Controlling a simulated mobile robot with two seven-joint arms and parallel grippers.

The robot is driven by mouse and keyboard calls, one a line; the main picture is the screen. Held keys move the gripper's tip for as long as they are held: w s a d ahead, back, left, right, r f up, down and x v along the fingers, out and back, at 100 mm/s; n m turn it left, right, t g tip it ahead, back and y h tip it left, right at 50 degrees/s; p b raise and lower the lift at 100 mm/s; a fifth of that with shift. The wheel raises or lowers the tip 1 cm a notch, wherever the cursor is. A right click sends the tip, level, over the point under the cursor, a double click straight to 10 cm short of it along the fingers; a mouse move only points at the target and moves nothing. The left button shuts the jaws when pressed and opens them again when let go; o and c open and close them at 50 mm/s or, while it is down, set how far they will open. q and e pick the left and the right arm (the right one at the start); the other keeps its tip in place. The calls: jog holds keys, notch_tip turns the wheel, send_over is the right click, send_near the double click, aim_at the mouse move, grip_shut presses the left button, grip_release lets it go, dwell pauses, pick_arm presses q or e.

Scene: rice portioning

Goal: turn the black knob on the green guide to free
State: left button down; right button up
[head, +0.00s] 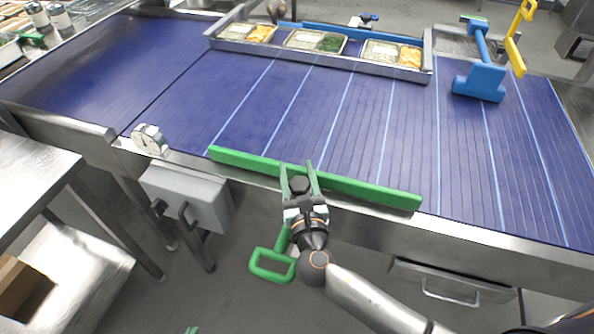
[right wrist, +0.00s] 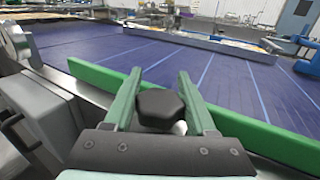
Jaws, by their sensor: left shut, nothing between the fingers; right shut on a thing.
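The green guide (head: 370,190) is a long bar lying along the near edge of the blue belt; it also shows in the right wrist view (right wrist: 265,135). The black knob (head: 298,185) stands at the guide's near side, about mid-length. My right gripper (head: 299,180) reaches in from the lower right and is shut on the knob, one green finger on each side. In the right wrist view the knob (right wrist: 160,106) sits between the two fingers. Of my left gripper (head: 191,330), only small green tips show at the bottom edge, shut and away from the guide.
A grey box (head: 188,197) and a round dial (head: 149,139) are on the belt frame to the left. A steel tray of food containers (head: 318,55) and a blue stand (head: 480,84) are across the belt.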

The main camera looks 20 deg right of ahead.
jog(key=c, duration=0.6)
jog(key=shift+o, duration=0.2)
